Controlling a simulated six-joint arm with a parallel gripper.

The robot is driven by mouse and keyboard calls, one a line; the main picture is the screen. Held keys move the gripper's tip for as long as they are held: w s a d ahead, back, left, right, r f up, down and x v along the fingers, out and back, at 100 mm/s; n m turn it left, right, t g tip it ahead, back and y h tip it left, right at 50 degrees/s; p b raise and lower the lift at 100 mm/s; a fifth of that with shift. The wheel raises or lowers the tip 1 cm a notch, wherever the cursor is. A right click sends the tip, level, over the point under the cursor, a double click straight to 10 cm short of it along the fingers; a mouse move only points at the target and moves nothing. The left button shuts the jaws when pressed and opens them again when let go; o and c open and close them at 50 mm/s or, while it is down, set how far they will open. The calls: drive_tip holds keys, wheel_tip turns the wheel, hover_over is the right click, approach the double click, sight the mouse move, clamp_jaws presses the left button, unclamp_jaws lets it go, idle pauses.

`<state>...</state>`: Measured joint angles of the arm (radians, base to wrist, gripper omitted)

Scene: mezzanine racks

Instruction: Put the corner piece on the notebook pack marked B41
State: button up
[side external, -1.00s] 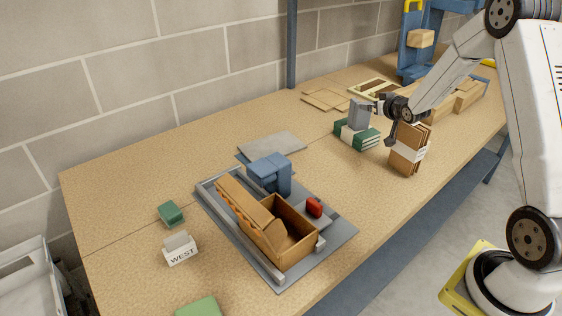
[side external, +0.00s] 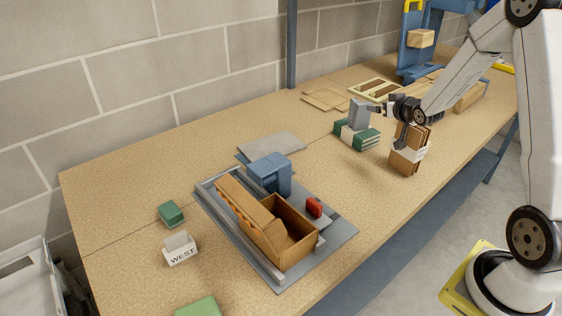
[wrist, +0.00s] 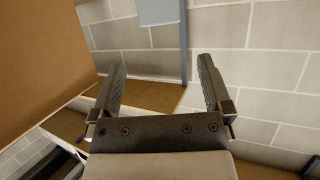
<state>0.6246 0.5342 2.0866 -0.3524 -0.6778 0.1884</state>
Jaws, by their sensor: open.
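A grey upright piece (side external: 358,114), which I take to be the corner piece, stands on a green notebook pack (side external: 368,139) with a pale band. A brown pack (side external: 404,161) with a white band stands upright to its right. No B41 mark is readable on either pack. My gripper (side external: 379,108) is just right of the grey piece; whether it touches is too small to tell. In the wrist view my gripper (wrist: 163,65) is open, with nothing held between its fingers. A large brown surface fills that view's upper left; I cannot tell what it is.
A grey tray (side external: 338,236) holds a brown open box (side external: 265,225), a blue block and a red item. A WEST card (side external: 180,255) and green blocks lie left. Flat brown sheets (side external: 325,99) lie behind. The table's middle is mostly clear.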

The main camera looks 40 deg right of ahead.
drive_tip(key=shift+a, duration=0.1)
drive_tip(key=s+a+f+n+g+y, duration=0.1)
drive_tip(key=s+a+g+y, duration=0.15)
drive_tip(key=a, duration=0.55)
drive_tip(key=s+a+f+n+g+y, duration=0.1)
drive_tip(key=s+a+g, duration=0.2)
drive_tip(key=a, duration=0.6)
drive_tip(key=s+a+f+n+g+y, duration=0.1)
drive_tip(key=s+a+g, duration=0.3)
drive_tip(key=s+a, duration=0.7)
drive_tip(key=shift+s+a+f+n, duration=0.15)
drive_tip(key=shift+s+f+n, duration=0.05)
drive_tip(key=shift+s+n, duration=0.55)
